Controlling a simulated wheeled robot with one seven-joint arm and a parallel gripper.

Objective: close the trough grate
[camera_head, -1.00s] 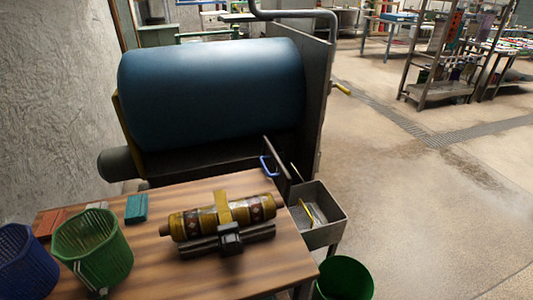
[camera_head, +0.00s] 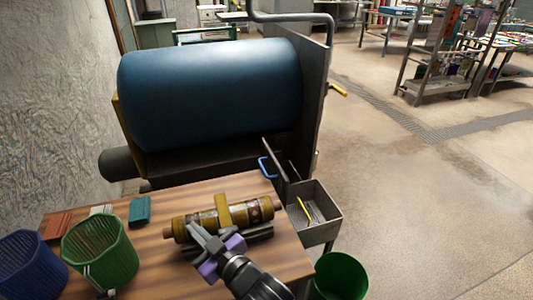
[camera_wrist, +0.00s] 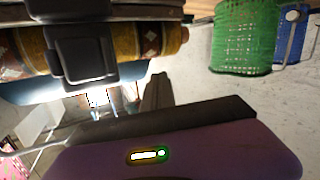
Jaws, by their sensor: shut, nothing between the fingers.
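The trough grate (camera_head: 275,160) is a dark upright panel with a blue handle (camera_head: 266,168). It stands raised at the far left side of the open grey metal trough (camera_head: 321,232), beside the wooden table. A thin yellow piece shows inside the trough. My gripper (camera_head: 194,227), with purple parts, is shut and empty over the table, in front of the rolled rug and left of the grate, apart from the handle. The wrist view shows a purple part of my gripper at the bottom; the grate is not clear there.
The rolled rug (camera_head: 195,226) lies on the table (camera_head: 165,262) close to my gripper. Green (camera_head: 103,251) and blue (camera_head: 30,266) baskets stand on the left. A large blue drum (camera_head: 210,95) is behind. A green bucket (camera_head: 341,277) stands below the trough. The floor on the right is open.

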